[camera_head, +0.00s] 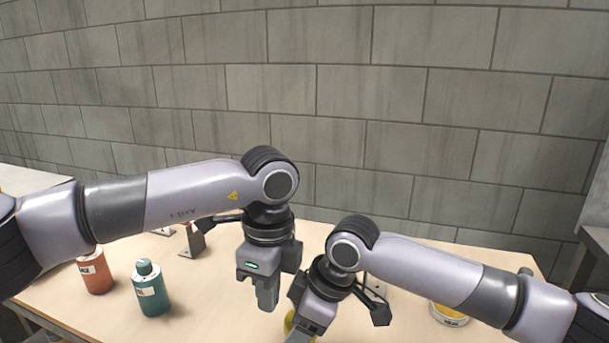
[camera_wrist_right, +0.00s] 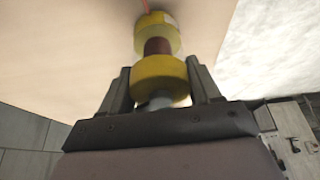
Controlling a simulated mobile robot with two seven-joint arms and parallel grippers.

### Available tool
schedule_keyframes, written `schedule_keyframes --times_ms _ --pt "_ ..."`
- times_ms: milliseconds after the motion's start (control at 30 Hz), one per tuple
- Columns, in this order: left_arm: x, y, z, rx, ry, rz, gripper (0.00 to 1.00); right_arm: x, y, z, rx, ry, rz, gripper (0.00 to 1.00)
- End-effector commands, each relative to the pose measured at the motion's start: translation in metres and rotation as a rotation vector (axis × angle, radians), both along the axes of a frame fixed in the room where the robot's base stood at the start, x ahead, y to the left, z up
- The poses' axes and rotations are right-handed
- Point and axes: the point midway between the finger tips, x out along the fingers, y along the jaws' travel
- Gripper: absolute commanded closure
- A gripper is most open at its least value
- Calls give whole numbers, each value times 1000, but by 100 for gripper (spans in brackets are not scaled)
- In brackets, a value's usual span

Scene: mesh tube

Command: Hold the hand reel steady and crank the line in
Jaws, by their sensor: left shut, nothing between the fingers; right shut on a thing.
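The hand reel (camera_wrist_right: 158,77) shows in the right wrist view with two yellow flanges, a reddish-brown core between them and a pale grey end. A thin orange line (camera_wrist_right: 145,6) leaves its far end. My right gripper (camera_wrist_right: 159,68) is shut on the reel, one finger on each side of the near flange. In the head view only a yellow bit of the reel (camera_head: 289,321) shows beside my right gripper. My left gripper (camera_head: 267,298) points down, shut and empty, just left of the right one. The crank cannot be made out.
An orange bottle (camera_head: 95,273) and a teal bottle (camera_head: 151,290) stand on the left of the wooden table (camera_head: 205,300). A dark metal bracket (camera_head: 193,241) stands behind them. A yellow tin (camera_head: 450,314) is at the right, partly behind my right arm. A block wall (camera_head: 340,100) closes the back.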

Motion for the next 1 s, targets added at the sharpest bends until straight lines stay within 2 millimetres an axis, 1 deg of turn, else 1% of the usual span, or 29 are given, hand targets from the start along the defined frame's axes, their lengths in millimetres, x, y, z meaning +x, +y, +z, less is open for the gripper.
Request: schedule_keyframes --times_ms 133,467,1000 --pt "0 0 -3 0 1 0 100 0 0 1 1 0 0 72" --pt "0 0 -3 0 1 0 100 0 0 1 1 0 0 72" --pt "1 -6 -3 0 1 0 100 0 0 1 1 0 0 72"
